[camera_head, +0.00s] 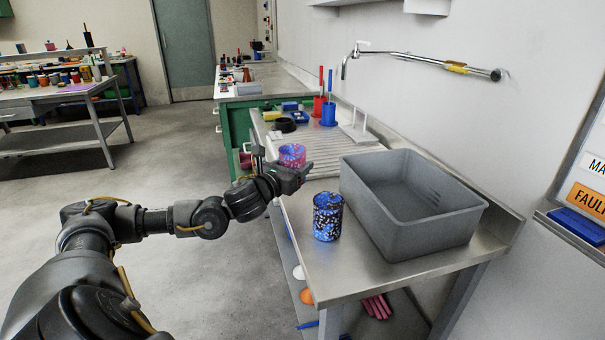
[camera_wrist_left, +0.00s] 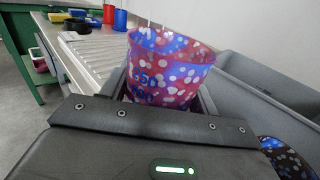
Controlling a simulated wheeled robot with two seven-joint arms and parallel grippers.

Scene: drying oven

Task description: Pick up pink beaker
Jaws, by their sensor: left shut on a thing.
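The pink beaker (camera_head: 292,155) has blue and white patches. It also shows large in the left wrist view (camera_wrist_left: 165,75), upright, with its open rim up and its lower part hidden behind the gripper body. My left gripper (camera_head: 288,172) is at the beaker, shut on it, over the left edge of the metal table. The fingertips are mostly hidden in the wrist view (camera_wrist_left: 160,100). I cannot tell whether the beaker's base touches the surface. My right gripper is in neither view.
A dark blue speckled beaker (camera_head: 328,217) stands right of my left gripper, close to a grey bin (camera_head: 440,222) on the metal table (camera_head: 345,274). Behind are a ridged draining surface (camera_head: 285,135), a blue holder (camera_head: 328,115) and a red holder (camera_head: 319,106). Open floor lies left.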

